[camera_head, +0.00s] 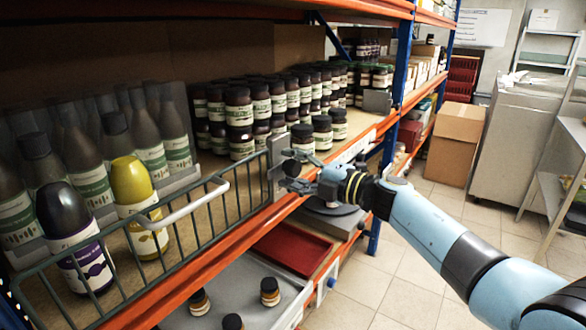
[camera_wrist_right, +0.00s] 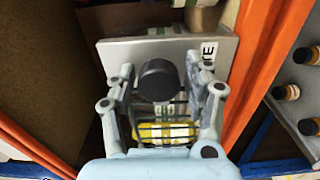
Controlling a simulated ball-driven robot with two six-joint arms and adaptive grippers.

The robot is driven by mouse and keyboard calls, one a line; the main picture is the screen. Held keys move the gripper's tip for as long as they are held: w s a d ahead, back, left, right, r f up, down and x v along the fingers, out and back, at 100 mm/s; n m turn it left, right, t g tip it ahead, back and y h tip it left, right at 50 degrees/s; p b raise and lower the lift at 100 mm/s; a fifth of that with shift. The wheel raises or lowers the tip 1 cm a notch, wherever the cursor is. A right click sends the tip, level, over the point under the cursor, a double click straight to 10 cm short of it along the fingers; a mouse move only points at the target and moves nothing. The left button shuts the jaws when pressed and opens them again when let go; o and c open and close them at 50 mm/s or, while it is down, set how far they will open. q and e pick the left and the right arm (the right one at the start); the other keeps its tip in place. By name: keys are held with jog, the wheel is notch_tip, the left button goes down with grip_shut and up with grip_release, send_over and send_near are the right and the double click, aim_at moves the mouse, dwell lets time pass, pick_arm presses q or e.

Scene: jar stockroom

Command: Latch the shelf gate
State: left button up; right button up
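The shelf gate is a dark green wire panel with a pale handle (camera_head: 183,208), standing along the front of the shelf in the head view. Its right end is beside an upright grey latch plate (camera_head: 277,160), also visible in the right wrist view (camera_wrist_right: 120,52). A black round knob (camera_wrist_right: 158,80) is in front of this plate. My right gripper (camera_head: 291,172) is at the plate. In the wrist view its fingers (camera_wrist_right: 160,72) are apart on either side of the knob, with small gaps showing. Whether the gate's end is caught is hidden. My left gripper is out of view.
A yellow bottle (camera_head: 134,190) and a dark bottle (camera_head: 70,225) stand behind the gate. Several dark-capped jars (camera_head: 240,110) stand deeper on the shelf. An orange beam (camera_head: 225,250) runs along the shelf front. The tiled floor (camera_head: 420,265) at right is open.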

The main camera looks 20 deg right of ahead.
jog(key=shift+o, duration=0.4)
jog(key=shift+s, duration=0.1)
jog(key=v, duration=1.2)
jog(key=s+d+f+m+g+h+b, duration=0.1)
jog(key=s+f+m+h+b, duration=0.35)
jog(key=f, duration=0.95)
jog(key=s+d+f+m+h+b, duration=0.1)
jog(key=s+f+m+b, duration=0.35)
jog(key=f, duration=0.95)
jog(key=s+d+f+m+g+h+b, duration=0.1)
jog(key=s+f+m+h+b, duration=0.3)
jog(key=s+f, duration=0.75)
jog(key=s+d+f+m+g+h+b, duration=0.1)
jog(key=s+f+m+g, duration=0.15)
jog(key=s+f, duration=0.45)
jog(key=s+d+f+m+g+h, duration=0.15)
jog(key=s+f+m, duration=0.3)
jog(key=f, duration=0.55)
jog(key=s+f+m+g, duration=0.2)
jog(key=s+f+g, duration=0.1)
jog(key=s, duration=0.7)
jog(key=s+f+m+g, duration=0.3)
jog(key=s+f+g, duration=0.1)
jog(key=s, duration=0.7)
jog(key=shift+s+a+f+b, duration=0.2)
jog(key=shift+a+f+b, duration=0.15)
jog(key=shift+f+b, duration=0.15)
